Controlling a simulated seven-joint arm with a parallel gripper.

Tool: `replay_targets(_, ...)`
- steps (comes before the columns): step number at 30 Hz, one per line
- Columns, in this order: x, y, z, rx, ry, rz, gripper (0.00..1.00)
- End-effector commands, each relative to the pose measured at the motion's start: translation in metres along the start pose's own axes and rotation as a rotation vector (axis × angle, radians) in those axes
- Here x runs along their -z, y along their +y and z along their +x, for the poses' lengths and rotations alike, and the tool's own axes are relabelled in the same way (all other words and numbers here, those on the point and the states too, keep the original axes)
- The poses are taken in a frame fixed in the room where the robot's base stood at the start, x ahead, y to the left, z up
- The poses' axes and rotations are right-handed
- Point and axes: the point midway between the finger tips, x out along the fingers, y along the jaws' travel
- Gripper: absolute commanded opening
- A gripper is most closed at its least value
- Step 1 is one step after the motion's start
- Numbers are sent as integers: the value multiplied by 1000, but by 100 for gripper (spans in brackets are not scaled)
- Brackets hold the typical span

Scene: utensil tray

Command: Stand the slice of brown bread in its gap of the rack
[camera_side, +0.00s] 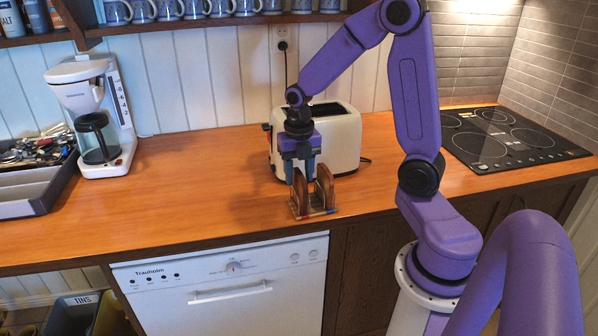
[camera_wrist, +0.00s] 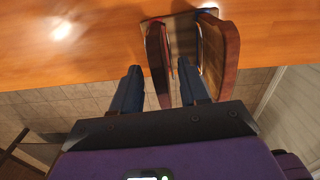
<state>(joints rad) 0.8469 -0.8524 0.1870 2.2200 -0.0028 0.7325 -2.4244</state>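A slice of brown bread (camera_side: 299,190) stands upright in the small rack (camera_side: 318,214) on the counter. In the wrist view this slice (camera_wrist: 158,62) is between my two fingers, with a gap on each side. A second brown slice (camera_side: 324,187) stands in the rack to its right; it also shows in the wrist view (camera_wrist: 223,46), beyond my right finger. My gripper (camera_side: 299,174) is open and points down over the rack, its fingers around the first slice. The fingers and slices hide much of the rack.
A cream toaster (camera_side: 338,140) stands close behind the rack. The rack is near the front edge of the wooden counter (camera_side: 200,185), above the dishwasher (camera_side: 225,285). A coffee maker (camera_side: 92,115) and utensil tray (camera_side: 30,190) stand at left. The counter between is clear.

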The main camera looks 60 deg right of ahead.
Motion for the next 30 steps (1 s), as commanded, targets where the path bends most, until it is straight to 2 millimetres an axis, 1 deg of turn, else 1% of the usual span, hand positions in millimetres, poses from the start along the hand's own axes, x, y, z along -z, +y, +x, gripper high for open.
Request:
replay_targets(7,0,0,-1,-1,-1,0,44)
replay_targets(11,-1,1,-10,-3,-4,0,44)
replay_targets(14,-1,1,-25,-5,-6,-1,44)
replay_targets(21,-1,1,-74,-6,-7,0,44)
replay_targets(24,-1,1,-92,-4,-5,0,44)
replay_targets(27,-1,0,-106,-4,-4,1,44)
replay_targets(30,0,0,-116,-2,-2,0,44)
